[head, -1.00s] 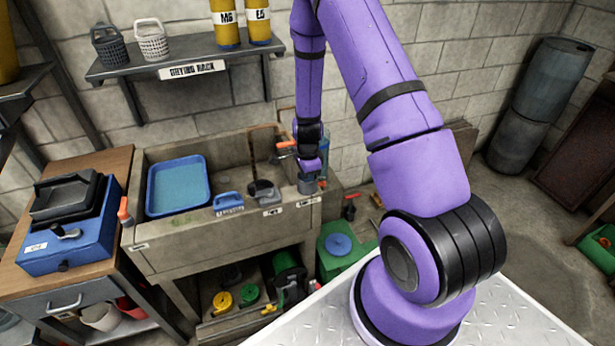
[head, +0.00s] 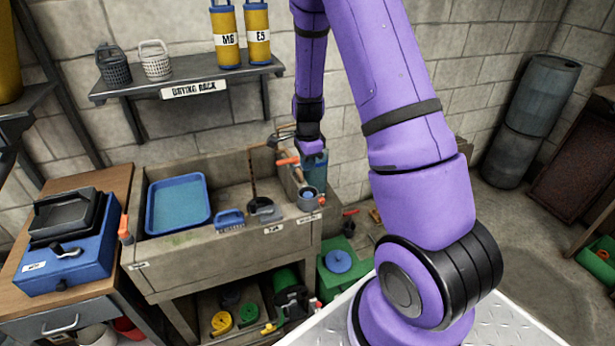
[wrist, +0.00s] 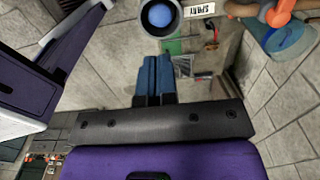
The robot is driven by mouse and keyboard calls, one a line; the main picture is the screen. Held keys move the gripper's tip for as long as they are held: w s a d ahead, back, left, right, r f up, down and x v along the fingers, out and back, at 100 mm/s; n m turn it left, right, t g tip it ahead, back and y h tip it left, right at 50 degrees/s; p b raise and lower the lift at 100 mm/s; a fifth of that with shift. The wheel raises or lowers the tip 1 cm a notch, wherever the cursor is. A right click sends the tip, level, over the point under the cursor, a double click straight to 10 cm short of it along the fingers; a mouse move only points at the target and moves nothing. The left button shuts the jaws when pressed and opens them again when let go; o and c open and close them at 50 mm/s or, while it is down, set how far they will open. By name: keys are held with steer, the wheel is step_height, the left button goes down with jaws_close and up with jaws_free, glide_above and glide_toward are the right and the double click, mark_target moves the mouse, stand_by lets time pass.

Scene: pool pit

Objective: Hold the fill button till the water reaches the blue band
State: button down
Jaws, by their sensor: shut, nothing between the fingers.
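A grey round cup-like fitting (head: 309,197) with a blue centre sits at the right front corner of the stone sink. It also shows at the top of the wrist view (wrist: 161,14), beside a label reading SPRAY. I cannot tell whether it is the fill button. My gripper (wrist: 153,62) is shut and empty, its blue fingers apart from the fitting in the wrist view. In the head view its tips are hard to make out. A clear blue cylinder (wrist: 287,38) stands at the right in the wrist view; I cannot make out a water level or blue band.
The sink (head: 185,258) holds a blue tray (head: 178,204); a blue brush (head: 230,219) is on its front edge. An orange-handled pipe (head: 287,161) is close to my gripper. The drying rack (head: 190,84) hangs above. A green box (head: 340,275) stands right of the sink.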

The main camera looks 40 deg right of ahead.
steer(key=shift+r, duration=1)
stand_by(0.3)
steer(key=s+a+r+n+t, duration=0.1)
steer(key=s+a+r+n, duration=0.15)
steer(key=r, duration=0.45)
steer(key=s+a+r+n+t, duration=0.1)
steer(key=s+a+r+n, duration=0.2)
steer(key=r, duration=0.4)
steer(key=s+a+r+n, duration=0.2)
steer(key=a+r+n, duration=0.15)
steer(key=r, duration=0.35)
steer(key=s+a+r+n+t, duration=0.1)
steer(key=s+a+r+n, duration=0.2)
steer(key=s, duration=0.6)
steer(key=s+a+r+n+t, duration=0.2)
steer(key=s+r+n, duration=0.6)
steer(key=s+n, duration=0.1)
steer(key=shift+s+a, duration=0.4)
steer(key=shift+s, duration=0.2)
